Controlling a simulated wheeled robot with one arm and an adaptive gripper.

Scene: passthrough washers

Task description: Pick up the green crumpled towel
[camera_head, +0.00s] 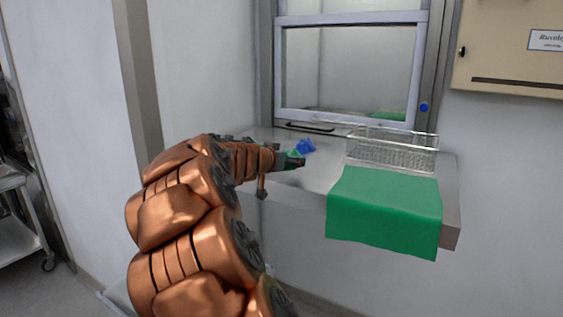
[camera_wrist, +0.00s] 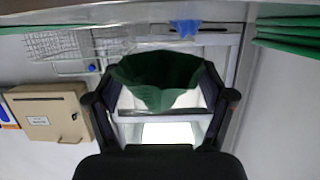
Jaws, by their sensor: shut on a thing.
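A dark green crumpled towel (camera_wrist: 158,80) hangs between the two fingers of my gripper (camera_wrist: 162,72) in the wrist view. The fingers are closed in on it from both sides. In the head view my gripper (camera_head: 291,163) is over the left part of the steel counter, and only a small bit of green (camera_head: 291,154) shows at its tip. Most of the towel is hidden there by my arm. I cannot tell from the pictures how far it is above the counter.
A flat green cloth (camera_head: 385,212) drapes over the front edge of the steel counter (camera_head: 449,200). A wire basket (camera_head: 391,150) stands behind it. A blue crumpled item (camera_head: 306,146) lies near my gripper. A framed window (camera_head: 350,68) rises behind. Folded green cloth (camera_wrist: 290,32) shows in the wrist view.

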